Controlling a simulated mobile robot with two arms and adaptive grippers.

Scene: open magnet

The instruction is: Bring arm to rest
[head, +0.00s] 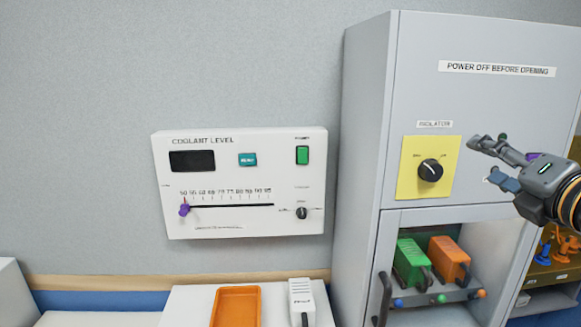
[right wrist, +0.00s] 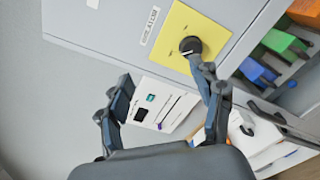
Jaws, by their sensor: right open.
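My right gripper (head: 484,160) is at the right of the head view, in front of the grey cabinet (head: 365,130). Its fingers are apart with nothing between them. They point left toward the black isolator knob (head: 430,170) on its yellow plate (head: 412,190), and in the head view a small gap shows between them and the plate. In the right wrist view the knob (right wrist: 190,45) is just beyond the tip of the right-hand finger; whether they touch is unclear there. My left gripper is in neither view.
A white coolant level panel (head: 245,222) hangs on the wall to the left. Below the isolator, a cabinet compartment holds a green block (head: 408,258) and an orange block (head: 448,258). A dark handle (head: 384,300) stands out there. An orange tray (head: 236,290) lies below the panel.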

